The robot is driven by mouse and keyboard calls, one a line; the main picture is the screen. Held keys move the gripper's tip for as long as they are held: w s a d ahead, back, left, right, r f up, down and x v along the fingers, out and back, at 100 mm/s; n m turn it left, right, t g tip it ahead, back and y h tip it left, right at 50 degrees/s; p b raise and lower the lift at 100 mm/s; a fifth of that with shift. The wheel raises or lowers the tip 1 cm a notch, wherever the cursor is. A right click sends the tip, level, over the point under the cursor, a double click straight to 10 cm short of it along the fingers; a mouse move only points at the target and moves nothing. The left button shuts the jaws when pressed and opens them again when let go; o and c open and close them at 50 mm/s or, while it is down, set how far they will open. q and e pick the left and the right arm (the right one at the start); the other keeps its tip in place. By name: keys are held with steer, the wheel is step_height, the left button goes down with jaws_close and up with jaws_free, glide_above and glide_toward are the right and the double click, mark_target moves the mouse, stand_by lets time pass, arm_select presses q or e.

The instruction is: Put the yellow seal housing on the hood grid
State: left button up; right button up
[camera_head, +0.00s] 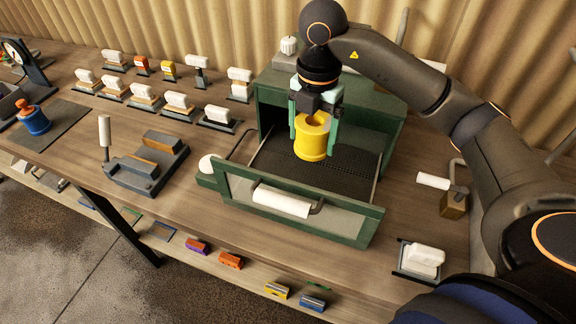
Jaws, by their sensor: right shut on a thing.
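The yellow seal housing (312,140) is a short cylinder with a hole in its top and a flanged foot. My right gripper (316,119) is shut on it, with green fingers on either side of its upper part. The hood grid (348,182) is a dark mesh floor inside the open green hood. The housing appears upright over the grid; I cannot tell whether its foot touches the mesh. My left gripper is not in view.
The hood's front door (235,190) has a white handle (283,201) and stands at the near side. A clamp fixture (146,165) is to the left. A blue and red part (34,122) sits far left. White-handled tools (178,102) line the back.

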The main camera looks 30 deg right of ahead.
mark_target(309, 149)
steer(key=f, duration=0.1)
steer(key=w+f+b, duration=0.1)
steer(key=f, duration=0.1)
steer(key=shift+w+f, duration=0.1)
steer(key=shift+f, duration=0.15)
steer(key=shift+w+f, duration=0.1)
steer(key=shift+f, duration=0.2)
steer(key=shift+s+f+b, duration=0.25)
steer(key=shift+f+b, duration=0.05)
steer(key=shift+b, duration=0.05)
step_height(309, 149, down, 5)
steer(key=shift+f, duration=0.1)
step_height(309, 149, down, 4)
steer(key=shift+f, duration=0.1)
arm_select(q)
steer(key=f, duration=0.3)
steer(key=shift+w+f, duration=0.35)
